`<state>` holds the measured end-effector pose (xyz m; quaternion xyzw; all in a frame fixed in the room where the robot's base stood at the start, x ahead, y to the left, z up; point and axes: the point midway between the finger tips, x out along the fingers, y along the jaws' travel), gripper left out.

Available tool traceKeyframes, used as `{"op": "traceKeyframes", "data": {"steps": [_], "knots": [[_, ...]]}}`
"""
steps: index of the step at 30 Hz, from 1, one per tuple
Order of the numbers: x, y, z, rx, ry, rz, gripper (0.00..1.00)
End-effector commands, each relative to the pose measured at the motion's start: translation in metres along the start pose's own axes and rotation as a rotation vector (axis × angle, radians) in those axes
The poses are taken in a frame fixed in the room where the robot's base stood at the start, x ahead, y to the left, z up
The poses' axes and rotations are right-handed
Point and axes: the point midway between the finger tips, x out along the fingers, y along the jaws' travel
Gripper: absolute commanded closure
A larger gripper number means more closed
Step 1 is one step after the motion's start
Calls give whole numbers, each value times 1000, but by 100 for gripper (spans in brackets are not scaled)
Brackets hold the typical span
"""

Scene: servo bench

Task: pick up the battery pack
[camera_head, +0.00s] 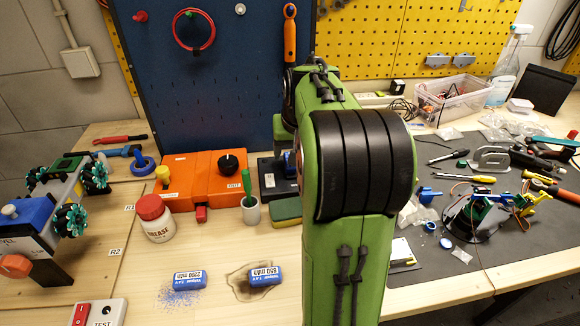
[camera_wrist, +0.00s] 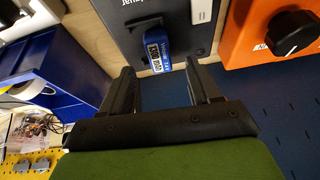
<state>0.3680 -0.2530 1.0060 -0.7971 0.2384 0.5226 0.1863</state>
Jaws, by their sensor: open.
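A blue battery pack (camera_wrist: 157,50) stands partly in a dark grey box (camera_wrist: 185,18) in the wrist view. Its label is too small to read surely. In the head view its blue edge (camera_head: 289,160) shows on the black box (camera_head: 273,178), partly behind my arm. My gripper (camera_wrist: 160,68) is open, with its fingers to either side of the battery pack in the picture and nothing held. I cannot tell how far off it is. Two more blue battery packs lie on the bench, one marked 2200 mAh (camera_head: 190,280) and one marked 850 mAh (camera_head: 265,275).
An orange box (camera_head: 205,178) with a black knob stands left of the black box. A cup with a green tool (camera_head: 250,208) and a green-yellow sponge (camera_head: 287,211) stand in front. A grease jar (camera_head: 154,217) is at the left. A blue pegboard (camera_head: 222,70) rises behind.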

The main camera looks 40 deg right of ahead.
Motion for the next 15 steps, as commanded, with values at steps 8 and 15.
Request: {"op": "traceKeyframes", "data": {"steps": [8, 15], "knots": [[40, 0, 2, 0, -2, 0, 38], [38, 0, 2, 0, -2, 0, 57]]}}
